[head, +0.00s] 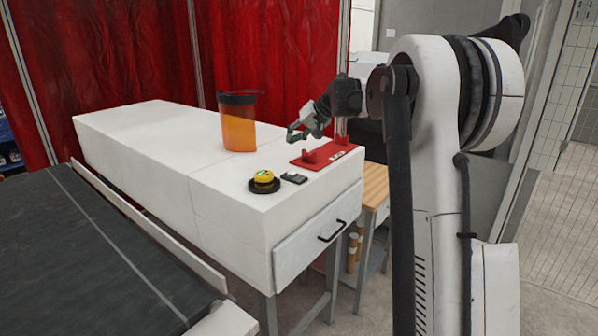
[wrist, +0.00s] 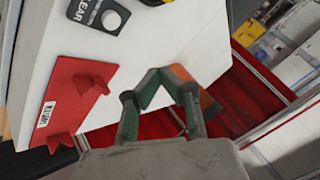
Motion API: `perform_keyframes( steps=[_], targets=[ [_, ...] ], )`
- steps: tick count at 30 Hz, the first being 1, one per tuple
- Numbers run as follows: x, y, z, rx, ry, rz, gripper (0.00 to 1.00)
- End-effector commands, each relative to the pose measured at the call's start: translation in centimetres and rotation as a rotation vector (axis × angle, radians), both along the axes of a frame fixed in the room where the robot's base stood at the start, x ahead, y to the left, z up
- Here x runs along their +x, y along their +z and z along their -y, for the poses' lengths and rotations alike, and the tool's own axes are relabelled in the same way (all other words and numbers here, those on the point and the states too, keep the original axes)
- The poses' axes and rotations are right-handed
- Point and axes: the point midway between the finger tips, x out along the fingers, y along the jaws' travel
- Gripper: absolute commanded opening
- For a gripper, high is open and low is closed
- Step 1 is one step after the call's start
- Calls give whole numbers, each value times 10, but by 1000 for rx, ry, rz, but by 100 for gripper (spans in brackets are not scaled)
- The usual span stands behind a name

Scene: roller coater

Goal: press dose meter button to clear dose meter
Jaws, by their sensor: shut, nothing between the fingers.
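A small dark plate (head: 293,178) lies flat on the white counter near its front edge. In the wrist view this plate (wrist: 83,13) reads "CLEAR" and carries a round grey button (wrist: 111,20). A yellow round button (head: 264,177) on a black base sits just left of it; only its edge shows at the top of the wrist view. My gripper (head: 292,132) is shut and empty, above the counter behind the plate, apart from both. It also shows in the wrist view (wrist: 165,78). Nothing touches the buttons.
A red holder (head: 323,155) with upright prongs stands on the counter below my gripper. An orange, dark-topped visor-like object (head: 238,122) stands behind and left. The counter's left part (head: 135,120) is clear. A red curtain (head: 110,60) hangs behind.

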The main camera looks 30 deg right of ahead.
Motion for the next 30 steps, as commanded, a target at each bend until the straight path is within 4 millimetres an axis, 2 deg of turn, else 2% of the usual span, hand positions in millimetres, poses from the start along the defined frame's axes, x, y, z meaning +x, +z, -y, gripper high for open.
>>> perform_keyframes(
  steps=[11,17,30],
  targets=[
    [0,-1,0,0,0,0,0],
    [0,-10,0,0,0,0,0],
    [0,-60,0,-1,-1,0,0]
  ],
)
